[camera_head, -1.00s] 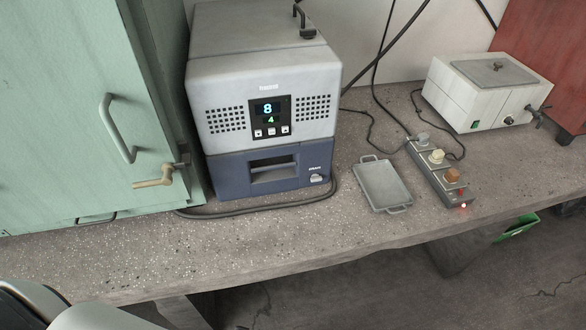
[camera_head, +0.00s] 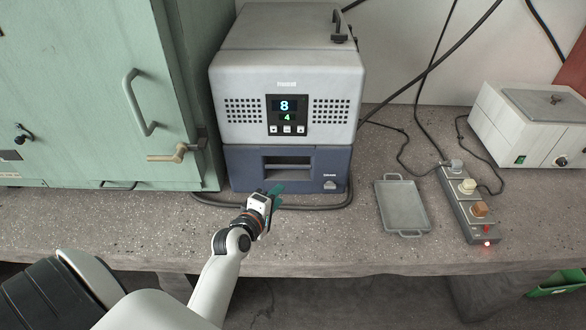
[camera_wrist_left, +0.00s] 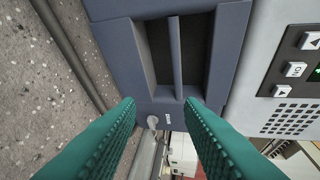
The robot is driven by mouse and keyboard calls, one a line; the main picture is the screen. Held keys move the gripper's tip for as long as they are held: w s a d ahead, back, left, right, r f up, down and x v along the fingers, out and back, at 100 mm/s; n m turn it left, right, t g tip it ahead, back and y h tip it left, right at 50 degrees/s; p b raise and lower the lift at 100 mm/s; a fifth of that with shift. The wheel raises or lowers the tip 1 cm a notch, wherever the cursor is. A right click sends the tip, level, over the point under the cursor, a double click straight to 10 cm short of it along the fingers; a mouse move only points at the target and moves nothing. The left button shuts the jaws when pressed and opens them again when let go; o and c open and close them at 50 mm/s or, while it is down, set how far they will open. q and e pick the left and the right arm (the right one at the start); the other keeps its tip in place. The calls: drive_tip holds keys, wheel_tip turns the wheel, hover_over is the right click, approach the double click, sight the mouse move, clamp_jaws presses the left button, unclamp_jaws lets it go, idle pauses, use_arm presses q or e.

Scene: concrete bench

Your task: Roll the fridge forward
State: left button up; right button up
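A boxy appliance (camera_head: 285,75), grey above and blue below, stands on the bench and looks like the fridge. Its display shows 8 and 4. Its blue lower front (camera_head: 240,170) has a recess with a handle bar (camera_head: 288,168). In the left wrist view the bar (camera_wrist_left: 175,55) runs upright across the dark recess, just beyond the fingertips. My left gripper (camera_head: 276,190) is in front of the blue front. Its teal fingers (camera_wrist_left: 160,108) are spread, with nothing between them. Whether they touch the appliance is unclear. My right gripper is not in view.
A green cabinet (camera_head: 80,80) with a brass latch stands close on the left. A black cable (camera_head: 325,207) lies along the appliance's foot. A grey tray (camera_head: 402,207), a power strip (camera_head: 470,215) and a white bath (camera_head: 535,125) are to the right. The bench front is mostly clear.

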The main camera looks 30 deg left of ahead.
sight(291, 165)
use_arm(q)
drive_tip(key=w+a, duration=0.1)
drive_tip(key=w, duration=0.3)
drive_tip(key=w+a+n, duration=0.1)
drive_tip(key=w, duration=0.3)
drive_tip(key=w+a+n+y, duration=0.1)
drive_tip(key=w, duration=0.3)
drive_tip(key=shift+w+a+f+t, duration=0.1)
drive_tip(key=shift+f+t, duration=0.15)
drive_tip(key=shift+t, duration=0.15)
drive_tip(key=shift+c, duration=0.3)
clamp_jaws()
